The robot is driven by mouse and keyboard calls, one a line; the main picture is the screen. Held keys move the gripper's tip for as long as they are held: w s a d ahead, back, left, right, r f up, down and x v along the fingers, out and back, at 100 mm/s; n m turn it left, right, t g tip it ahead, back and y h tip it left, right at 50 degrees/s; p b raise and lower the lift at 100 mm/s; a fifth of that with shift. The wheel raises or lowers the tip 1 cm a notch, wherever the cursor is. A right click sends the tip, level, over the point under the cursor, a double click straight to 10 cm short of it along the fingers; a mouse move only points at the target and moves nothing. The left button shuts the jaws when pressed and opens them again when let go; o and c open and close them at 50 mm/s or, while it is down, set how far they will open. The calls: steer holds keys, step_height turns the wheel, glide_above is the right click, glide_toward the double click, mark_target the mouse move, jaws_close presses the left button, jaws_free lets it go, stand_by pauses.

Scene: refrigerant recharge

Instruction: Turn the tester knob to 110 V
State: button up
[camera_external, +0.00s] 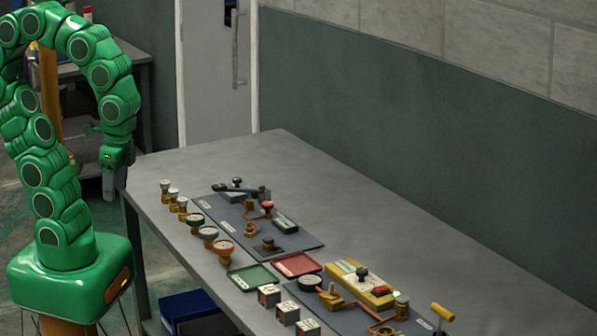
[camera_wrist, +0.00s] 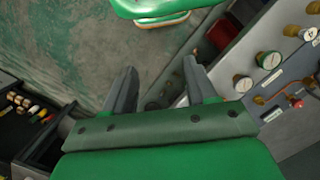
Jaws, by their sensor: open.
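A yellow device (camera_external: 345,275) with a black knob (camera_external: 362,273) on top lies on the right part of the grey workbench; it looks like the tester. Its voltage marks are too small to read, so I cannot tell the knob's setting. My gripper (camera_external: 109,188) hangs pointing down off the left edge of the bench, far from this device. In the wrist view my gripper (camera_wrist: 158,85) is open, with nothing between its two fingers. The yellow device cannot be made out in the wrist view.
The workbench (camera_external: 300,170) carries several brass fittings and gauges (camera_external: 208,233), a green tray (camera_external: 253,278), a red tray (camera_external: 297,264) and small boxes (camera_external: 288,312). A dark panel (camera_external: 215,215) holds a valve assembly. The bench's far part is clear. A wall stands behind.

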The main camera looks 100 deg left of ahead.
steer(key=w+r+n, duration=0.2)
steer(key=w, duration=0.6)
steer(key=w+r+n, duration=0.1)
steer(key=w+r, duration=0.1)
steer(key=w, duration=0.7)
steer(key=n+t, duration=0.2)
steer(key=n, duration=0.9)
glide_above(362, 269)
steer(key=f, duration=1.2)
steer(key=shift+s+d+f, duration=0.35)
steer(key=shift+w+a+f, duration=0.25)
steer(key=shift+w+f, duration=0.1)
steer(key=shift+w, duration=0.05)
steer(key=shift+f, duration=3.85)
steer(key=shift+c, duration=0.2)
